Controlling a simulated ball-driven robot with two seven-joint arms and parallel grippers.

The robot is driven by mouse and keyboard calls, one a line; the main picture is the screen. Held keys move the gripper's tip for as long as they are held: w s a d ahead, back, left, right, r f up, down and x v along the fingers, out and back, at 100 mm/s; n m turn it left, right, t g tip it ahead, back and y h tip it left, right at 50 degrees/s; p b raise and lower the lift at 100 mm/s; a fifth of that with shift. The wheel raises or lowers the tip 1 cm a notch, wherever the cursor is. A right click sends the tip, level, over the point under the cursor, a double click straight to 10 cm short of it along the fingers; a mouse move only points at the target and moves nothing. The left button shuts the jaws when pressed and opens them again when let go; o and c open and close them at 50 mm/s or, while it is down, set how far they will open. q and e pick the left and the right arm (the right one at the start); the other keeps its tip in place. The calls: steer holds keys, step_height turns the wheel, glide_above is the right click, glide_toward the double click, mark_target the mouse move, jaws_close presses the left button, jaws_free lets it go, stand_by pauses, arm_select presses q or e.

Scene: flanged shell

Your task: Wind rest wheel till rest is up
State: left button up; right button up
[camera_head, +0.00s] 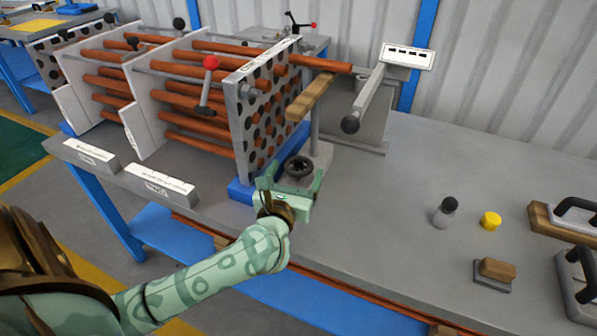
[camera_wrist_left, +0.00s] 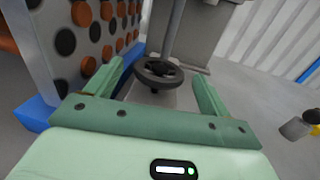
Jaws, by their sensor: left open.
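The rest wheel (camera_head: 299,167) is a small dark handwheel on a grey post base in front of the perforated plate. It also shows in the left wrist view (camera_wrist_left: 159,73), beyond and between my fingers. The rest (camera_head: 309,97) is a wooden bar on top of the grey post, just under the end of a copper tube (camera_head: 322,63). Whether the bar touches the tube I cannot tell. My left gripper (camera_head: 291,186) is open, its two green fingers (camera_wrist_left: 162,88) to either side of the wheel on the near side. My right gripper is not in view.
The perforated tube plate (camera_head: 262,118) with several copper tubes stands close left of the wheel. A dark-capped bottle (camera_head: 445,212), yellow cap (camera_head: 490,220) and wooden block (camera_head: 496,270) sit right. The bench between is clear.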

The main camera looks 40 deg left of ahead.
arm_select(q)
steer(key=shift+x, duration=0.85)
steer(key=c, duration=1)
steer(key=shift+o, duration=0.2)
steer(key=shift+a+m+h, duration=0.1)
steer(key=shift+m+h, duration=0.2)
steer(key=shift+h, duration=0.2)
steer(key=shift+s+m+t+h, duration=0.1)
steer(key=shift+m+t+h, duration=0.45)
steer(key=shift+h, duration=0.35)
steer(key=shift+a+f+m+h, duration=0.1)
steer(key=shift+a+m+h, duration=0.05)
steer(key=shift+m+h, duration=0.8)
steer(key=shift+a+m+h+b, duration=0.15)
steer(key=shift+m+h+b, duration=0.85)
steer(key=shift+h, duration=1.35)
steer(key=shift+m, duration=0.3)
